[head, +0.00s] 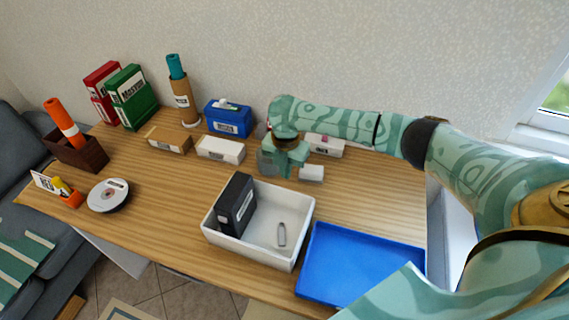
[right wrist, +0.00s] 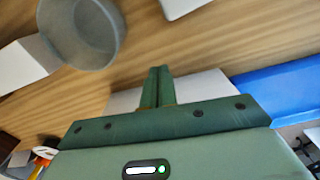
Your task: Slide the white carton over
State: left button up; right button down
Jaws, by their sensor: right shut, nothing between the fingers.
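A white carton (head: 220,149) with a dark label lies on the wooden table left of my right gripper. A white box with a label (head: 328,147) lies behind my right forearm, partly hidden. A small white block (head: 312,173) is just right of the gripper. My right gripper (head: 288,170) hangs over the middle of the table, shut and empty. In the right wrist view its fingers (right wrist: 159,84) are together. White box parts also show there at the left (right wrist: 22,66) and top; I cannot tell which boxes they are. My left gripper is not in view.
A grey cup (right wrist: 82,30) stands near the gripper. A white tray (head: 262,255) holds a black box and a small grey item. A blue tray (head: 350,268) lies right of it.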

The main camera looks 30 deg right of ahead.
aim_at(278, 204)
notch_tip(278, 204, down, 4)
jog(key=shift+a+f+b, duration=0.1)
jog(key=shift+f+b, duration=0.05)
jog(key=shift+b, duration=0.5)
jog(key=s+a, duration=0.1)
jog(key=s+a+p, duration=0.1)
jog(key=shift+a+r, duration=0.3)
jog(key=shift+r, duration=0.05)
jog(key=shift+s+a, duration=0.25)
jog(key=shift+s+a+r+p, duration=0.35)
jog(key=shift+a+p, duration=0.2)
jog(key=shift+p, duration=0.5)
jog(key=shift+s+a+f+p, duration=0.1)
jog(key=shift+s+a+p, duration=0.1)
jog(key=shift+p, duration=0.15)
jog(key=shift+f, duration=0.25)
